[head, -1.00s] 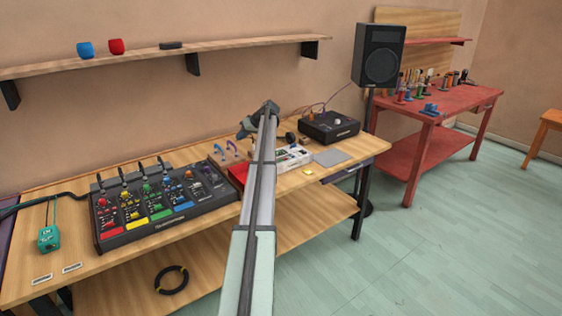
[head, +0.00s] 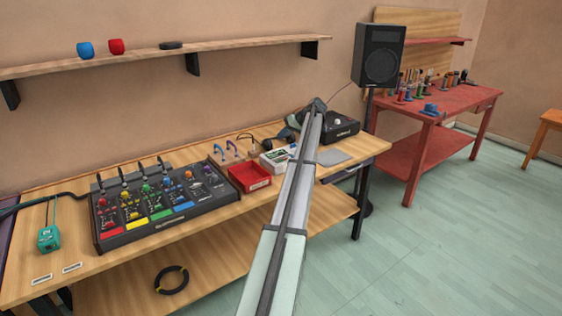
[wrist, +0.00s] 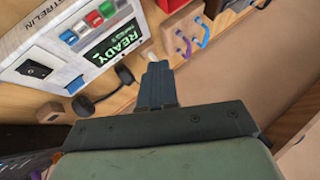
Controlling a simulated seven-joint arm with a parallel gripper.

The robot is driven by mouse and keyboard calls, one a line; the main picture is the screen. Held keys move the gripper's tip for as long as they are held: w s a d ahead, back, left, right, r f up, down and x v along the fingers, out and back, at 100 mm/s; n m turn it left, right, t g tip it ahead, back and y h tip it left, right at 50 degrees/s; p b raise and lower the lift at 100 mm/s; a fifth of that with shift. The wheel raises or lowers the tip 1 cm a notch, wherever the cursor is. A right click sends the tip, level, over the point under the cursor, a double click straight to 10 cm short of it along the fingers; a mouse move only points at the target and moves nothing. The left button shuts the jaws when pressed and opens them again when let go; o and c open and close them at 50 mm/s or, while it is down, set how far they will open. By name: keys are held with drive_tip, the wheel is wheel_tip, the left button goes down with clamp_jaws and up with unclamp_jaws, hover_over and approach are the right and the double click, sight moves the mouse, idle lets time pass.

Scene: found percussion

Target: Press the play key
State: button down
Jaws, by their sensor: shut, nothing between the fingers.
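A white device (wrist: 48,42) with a lit green screen (wrist: 118,42) reading READY is at upper left in the wrist view. A row of red, green (wrist: 95,19), white and blue keys lies beside the screen; the key markings are too small to read, so I cannot tell which is play. The device also shows in the head view (head: 275,160), partly behind my arm. My gripper (wrist: 158,68) is shut and empty, to the right of the keys and screen in the wrist view. I see no contact with a key.
A red tray (head: 249,178) stands left of the device. A wooden block with colored loops (wrist: 183,40) is near my fingers. A black mixer-like panel (head: 160,205) fills the bench's left. A black box (head: 343,127) and a speaker (head: 379,55) are at right.

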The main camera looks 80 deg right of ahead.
sight(283, 160)
drive_tip(key=shift+f, duration=0.2)
drive_tip(key=shift+f, duration=4.25)
drive_tip(key=shift+f, duration=0.65)
drive_tip(key=shift+r, duration=0.7)
drive_tip(key=shift+r, duration=2.55)
drive_tip(key=shift+f, duration=0.2)
